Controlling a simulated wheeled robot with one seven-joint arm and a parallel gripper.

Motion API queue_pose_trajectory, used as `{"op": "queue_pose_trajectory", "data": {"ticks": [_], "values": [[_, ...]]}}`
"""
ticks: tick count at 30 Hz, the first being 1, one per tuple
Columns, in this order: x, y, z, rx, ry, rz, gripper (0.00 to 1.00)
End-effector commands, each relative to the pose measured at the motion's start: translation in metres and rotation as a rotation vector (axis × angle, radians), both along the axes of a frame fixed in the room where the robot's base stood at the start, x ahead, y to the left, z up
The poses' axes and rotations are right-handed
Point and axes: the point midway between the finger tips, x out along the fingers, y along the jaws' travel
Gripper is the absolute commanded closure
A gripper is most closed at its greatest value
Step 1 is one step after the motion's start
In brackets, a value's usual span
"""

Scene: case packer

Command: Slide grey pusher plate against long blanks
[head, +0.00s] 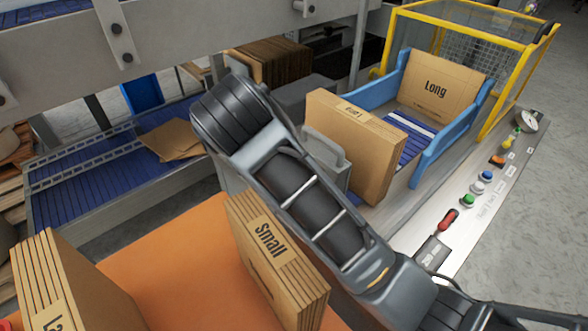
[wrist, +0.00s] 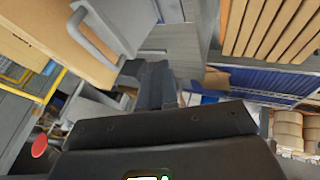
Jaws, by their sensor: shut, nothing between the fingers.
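The grey pusher plate (head: 338,178), with its loop handle (head: 325,143), stands at the left of a brown stack of long blanks (head: 382,147). My arm partly covers the plate, and I cannot tell whether it touches the blanks. The wrist view shows the grey handle (wrist: 92,34) at upper left, beside a brown cardboard face (wrist: 52,32). My gripper (wrist: 155,72) is shut and empty, with its dark fingers below and right of the handle, apart from it in the picture. The gripper is hidden in the head view. Another Long blank (head: 437,90) stands upright between blue side rails.
An orange surface (head: 165,270) carries a Small stack (head: 275,262) and another stack (head: 65,285) at left. A yellow mesh guard (head: 450,15) stands behind the blue rails (head: 452,130). A button panel (head: 478,188) runs along the right. A blue roller conveyor (head: 90,175) lies left.

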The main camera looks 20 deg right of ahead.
Motion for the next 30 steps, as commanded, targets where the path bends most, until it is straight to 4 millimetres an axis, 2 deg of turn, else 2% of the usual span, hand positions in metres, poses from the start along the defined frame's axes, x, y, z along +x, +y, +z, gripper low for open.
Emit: {"op": "queue_pose_trajectory", "data": {"ticks": [24,30], "values": [[0.076,-0.051,-0.133,0.0,0.004,0.0,1.0],[0.085,-0.077,-0.136,0.0,0.001,0.0,1.0]]}}
